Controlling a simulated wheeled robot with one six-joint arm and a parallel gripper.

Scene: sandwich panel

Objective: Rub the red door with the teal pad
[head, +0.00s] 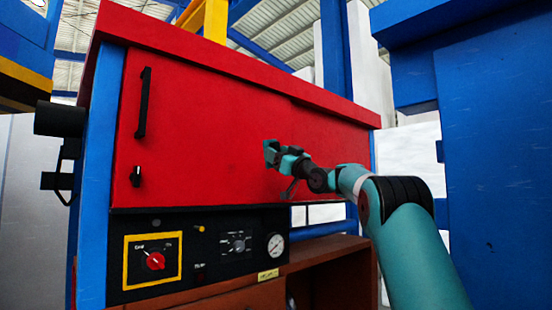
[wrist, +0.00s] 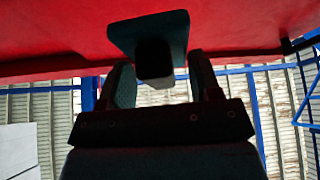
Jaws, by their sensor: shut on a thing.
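The red door (head: 220,120) is the upright front of a cabinet in the head view, with a black bar handle and a small black latch at its left side. It also shows as a red surface across the top of the wrist view (wrist: 60,35). My gripper (wrist: 155,80) is shut on the teal pad (wrist: 122,35), which has a dark grip block between the fingers. In the head view the pad (head: 270,153) is at the door's right half, close against its face. I cannot tell for sure whether it touches the door.
Below the door is a black control panel (head: 190,250) with a red knob in a yellow frame and a round gauge. A brown wooden shelf (head: 330,262) is under it. A large blue structure (head: 490,130) stands at the right, near my arm.

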